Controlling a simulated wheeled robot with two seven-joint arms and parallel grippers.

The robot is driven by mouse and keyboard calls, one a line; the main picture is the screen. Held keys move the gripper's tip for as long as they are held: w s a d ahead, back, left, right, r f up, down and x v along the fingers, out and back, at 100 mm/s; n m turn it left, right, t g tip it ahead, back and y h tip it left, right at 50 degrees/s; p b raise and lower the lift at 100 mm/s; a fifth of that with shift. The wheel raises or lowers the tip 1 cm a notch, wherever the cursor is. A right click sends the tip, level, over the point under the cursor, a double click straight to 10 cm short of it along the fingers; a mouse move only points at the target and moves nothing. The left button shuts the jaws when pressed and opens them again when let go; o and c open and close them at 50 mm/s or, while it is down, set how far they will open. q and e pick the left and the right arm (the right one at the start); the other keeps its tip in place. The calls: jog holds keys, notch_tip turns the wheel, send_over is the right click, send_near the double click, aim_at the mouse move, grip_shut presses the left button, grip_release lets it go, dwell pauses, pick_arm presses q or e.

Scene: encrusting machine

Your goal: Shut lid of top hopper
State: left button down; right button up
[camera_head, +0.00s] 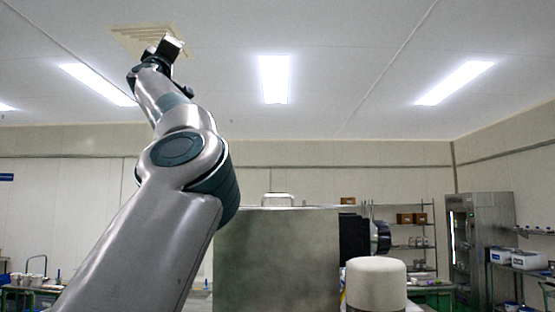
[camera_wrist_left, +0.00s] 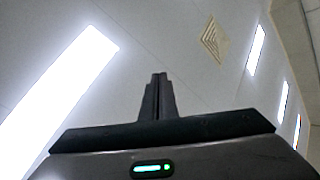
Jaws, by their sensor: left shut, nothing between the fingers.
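The encrusting machine's large grey metal box (camera_head: 277,258) stands in the middle of the head view. A small pale handle-like frame (camera_head: 278,199) shows at its top edge. I cannot tell from here whether this belongs to the hopper lid, or whether the lid is open. My left arm rises from the lower left, in front of the box's left side. My left gripper (camera_head: 172,46) is raised high near the ceiling, well above the box and to its left. In the left wrist view its fingers (camera_wrist_left: 159,78) are together and empty against the ceiling. My right gripper is not in view.
A black round part (camera_head: 380,237) sticks out at the box's right side. A cream rounded cylinder (camera_head: 376,284) stands in front of it. Shelves (camera_head: 410,240) and a steel cabinet (camera_head: 480,245) are at the back right. The space above the box is clear.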

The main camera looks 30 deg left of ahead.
pick_arm(q)
jog(key=w+a+f+n+g+h, duration=0.1)
jog(key=w+f+n+g, duration=0.2)
jog(key=w+f+n, duration=0.5)
jog(key=w+a+f+n+g, duration=0.25)
jog(key=w+f+n, duration=0.25)
jog(key=f+n, duration=0.45)
jog(key=w+d+f+n+h, duration=0.1)
jog(key=w+d+f+h, duration=0.1)
jog(key=w+d+f, duration=0.2)
jog(key=w+d+f+n+g+h, duration=0.1)
jog(key=w+d+f+n+h, duration=0.1)
jog(key=w+d+f, duration=0.3)
jog(key=w+d+f+n+h, duration=0.2)
jog(key=w+d+f+h, duration=0.2)
jog(key=d+f, duration=0.6)
jog(key=shift+w+d+f+g, duration=0.4)
jog(key=shift+w+d, duration=0.2)
jog(key=shift+w, duration=0.1)
jog(key=shift+a, duration=0.1)
jog(key=shift+w+a, duration=0.1)
jog(key=shift+w, duration=0.05)
